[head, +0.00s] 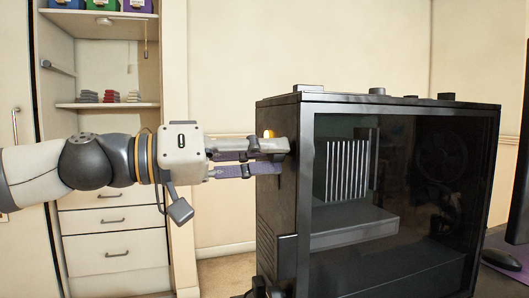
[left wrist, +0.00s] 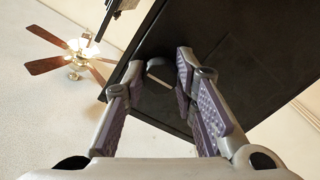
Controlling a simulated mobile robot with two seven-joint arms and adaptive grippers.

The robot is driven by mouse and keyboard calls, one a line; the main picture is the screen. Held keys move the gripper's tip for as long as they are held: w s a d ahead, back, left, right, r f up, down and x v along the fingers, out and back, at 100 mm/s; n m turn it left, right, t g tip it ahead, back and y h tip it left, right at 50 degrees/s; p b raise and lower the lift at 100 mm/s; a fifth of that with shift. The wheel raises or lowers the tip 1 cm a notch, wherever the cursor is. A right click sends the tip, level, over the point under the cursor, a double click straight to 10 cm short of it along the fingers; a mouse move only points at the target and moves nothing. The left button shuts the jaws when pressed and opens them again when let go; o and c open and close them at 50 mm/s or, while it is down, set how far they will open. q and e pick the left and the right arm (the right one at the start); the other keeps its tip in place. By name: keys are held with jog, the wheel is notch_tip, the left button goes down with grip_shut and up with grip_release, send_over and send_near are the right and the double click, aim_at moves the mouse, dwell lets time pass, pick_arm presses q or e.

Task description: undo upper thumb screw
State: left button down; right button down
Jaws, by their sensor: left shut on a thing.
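A black PC case (head: 277,172) with a dark glass side panel (head: 400,200) stands at the centre right of the head view. My left gripper (head: 287,155) reaches in from the left, its fingertips at the upper part of the case's narrow left face. In the left wrist view my left gripper (left wrist: 168,64) has its fingertips on either side of a small dark rounded knob, the upper thumb screw (left wrist: 156,63), and is shut on it. In the head view the fingers mostly hide the screw. My right gripper is not in view.
Small dark objects (head: 377,91) sit on top of the case. A dark shape (head: 258,286) at the bottom edge is too cut off to identify. Shelves and drawers (head: 112,219) stand behind my left arm. A mouse (head: 501,259) lies at far right.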

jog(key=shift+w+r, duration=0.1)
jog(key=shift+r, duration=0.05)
pick_arm(q)
jog(key=shift+r+n+p, duration=0.2)
jog(key=shift+n+p, duration=2.2)
jog(key=shift+n, duration=3.45)
jog(key=shift+r+n+p, duration=0.15)
jog(key=shift+n+p, duration=2.25)
jog(key=shift+n, duration=3.45)
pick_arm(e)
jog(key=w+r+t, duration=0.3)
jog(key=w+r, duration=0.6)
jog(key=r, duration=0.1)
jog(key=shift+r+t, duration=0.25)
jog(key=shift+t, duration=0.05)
pick_arm(q)
jog(key=shift+n, duration=0.3)
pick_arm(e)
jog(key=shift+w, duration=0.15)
pick_arm(q)
jog(key=c, duration=1.3)
grip_release()
jog(key=shift+f, duration=0.1)
